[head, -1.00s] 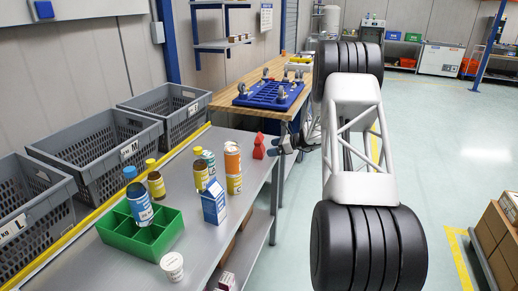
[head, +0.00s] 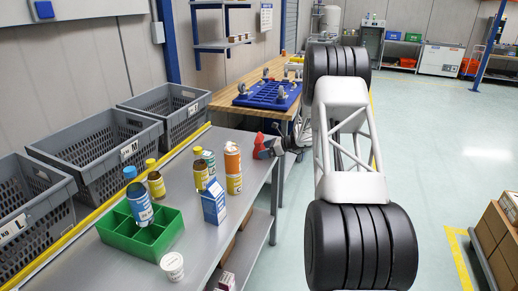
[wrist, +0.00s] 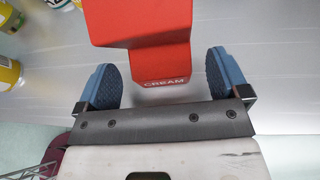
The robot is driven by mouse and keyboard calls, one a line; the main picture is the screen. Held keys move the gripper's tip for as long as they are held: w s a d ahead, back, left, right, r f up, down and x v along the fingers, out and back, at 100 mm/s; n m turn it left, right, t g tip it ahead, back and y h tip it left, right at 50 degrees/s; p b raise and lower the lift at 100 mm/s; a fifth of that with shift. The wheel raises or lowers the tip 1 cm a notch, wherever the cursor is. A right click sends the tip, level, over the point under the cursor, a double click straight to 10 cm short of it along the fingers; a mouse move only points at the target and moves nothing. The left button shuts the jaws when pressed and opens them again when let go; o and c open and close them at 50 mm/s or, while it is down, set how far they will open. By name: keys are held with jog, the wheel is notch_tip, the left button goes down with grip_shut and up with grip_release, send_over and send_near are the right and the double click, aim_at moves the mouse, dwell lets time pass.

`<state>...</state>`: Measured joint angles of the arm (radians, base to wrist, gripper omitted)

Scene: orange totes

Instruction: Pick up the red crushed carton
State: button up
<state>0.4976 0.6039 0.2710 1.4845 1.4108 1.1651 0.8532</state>
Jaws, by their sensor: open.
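The red crushed carton (head: 259,146) stands on the grey metal table near its far right edge in the head view. In the wrist view the carton (wrist: 150,40) shows bent in the middle, with the word "CREAM" on its near end. My gripper (wrist: 170,80) is open, with one blue padded finger on each side of the carton's near end. Gaps show between the carton and both fingers. In the head view my gripper (head: 268,149) is at the carton's right side and partly covers it.
Bottles and cans, including an orange-topped one (head: 232,160), stand left of the carton. A blue-white carton (head: 214,200), green divided tray (head: 112,232) and white cup (head: 172,265) are nearer. Grey crates (head: 85,160) line the table's far left side.

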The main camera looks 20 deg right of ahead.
aim_at(263, 148)
jog(key=shift+x, duration=1.75)
jog(key=c, duration=1)
jog(key=shift+r, duration=0.2)
jog(key=shift+r, duration=0.55)
notch_tip(263, 148, up, 2)
jog(key=shift+r, duration=0.1)
jog(key=s+a, duration=0.1)
jog(key=s, duration=0.4)
jog(key=s+a+r, duration=0.1)
jog(key=s+a, duration=0.1)
jog(key=s, duration=0.3)
jog(key=s+a, duration=0.1)
jog(key=s, duration=0.4)
jog(key=shift+s+a+r, duration=0.1)
jog(key=shift+a+r, duration=0.1)
jog(key=shift+a, duration=0.15)
